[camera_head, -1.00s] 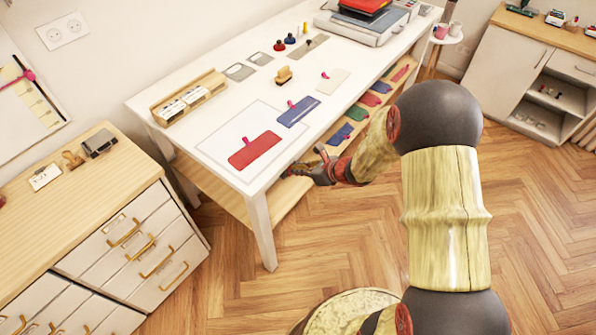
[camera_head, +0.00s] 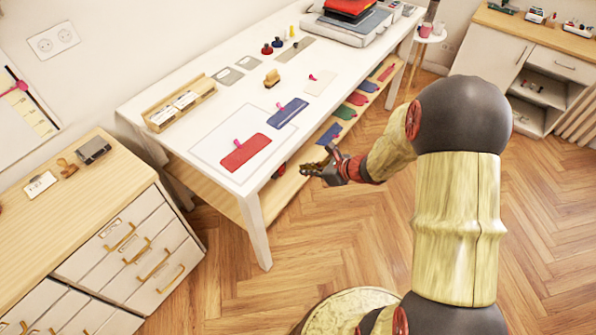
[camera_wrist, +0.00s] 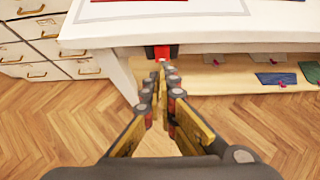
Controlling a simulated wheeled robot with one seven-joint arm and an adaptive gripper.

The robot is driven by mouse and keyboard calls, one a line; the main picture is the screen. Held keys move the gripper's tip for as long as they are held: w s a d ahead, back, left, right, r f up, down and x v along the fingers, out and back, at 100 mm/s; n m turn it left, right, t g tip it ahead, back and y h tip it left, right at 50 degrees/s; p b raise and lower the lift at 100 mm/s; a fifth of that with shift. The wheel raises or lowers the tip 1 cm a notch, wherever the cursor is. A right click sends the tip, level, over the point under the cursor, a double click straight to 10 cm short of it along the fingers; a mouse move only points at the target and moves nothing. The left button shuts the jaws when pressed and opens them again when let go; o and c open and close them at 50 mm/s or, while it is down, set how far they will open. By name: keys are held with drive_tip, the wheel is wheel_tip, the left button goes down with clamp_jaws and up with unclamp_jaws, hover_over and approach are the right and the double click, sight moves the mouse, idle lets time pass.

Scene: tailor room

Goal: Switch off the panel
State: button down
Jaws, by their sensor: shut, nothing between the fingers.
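A small black unit with a bright red part (camera_wrist: 162,53) sits under the table's front edge in the wrist view, straight beyond my fingertips. In the head view a small dark and red thing (camera_head: 279,171) shows at the same edge. I cannot tell the switch position. My gripper (camera_wrist: 160,70) is shut and empty, its fingertips together and pointing at the red part. In the head view my gripper (camera_head: 308,168) is in front of the table, apart from its edge, to the right of the dark thing.
The white table (camera_head: 205,115) carries a red cloth piece (camera_head: 245,152) and a blue one (camera_head: 288,112). A lower wooden shelf (camera_head: 287,190) holds several coloured pieces. A drawer cabinet (camera_head: 135,245) stands at left. The wooden floor in front is clear.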

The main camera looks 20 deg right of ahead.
drive_tip(key=v, duration=0.4)
drive_tip(key=shift+w+a+r+p, duration=0.1)
drive_tip(key=shift+a+r+p, duration=0.1)
drive_tip(key=shift+r+p, duration=0.25)
drive_tip(key=s+a+r+n+g+h, duration=0.1)
drive_tip(key=s+a+r+n+g, duration=0.2)
drive_tip(key=s+n, duration=0.55)
drive_tip(key=s+a+r+n+g, duration=0.2)
drive_tip(key=s+r+n+g, duration=0.2)
drive_tip(key=s+n, duration=0.45)
drive_tip(key=s+r+n+t+h, duration=0.2)
drive_tip(key=r+n, duration=0.4)
drive_tip(key=r, duration=0.3)
drive_tip(key=s+r+n+t+h, duration=0.2)
drive_tip(key=s+r+n, duration=0.3)
drive_tip(key=r, duration=0.4)
drive_tip(key=shift+s+n+h, duration=0.25)
drive_tip(key=shift+n+h, duration=0.15)
drive_tip(key=shift+h, duration=0.2)
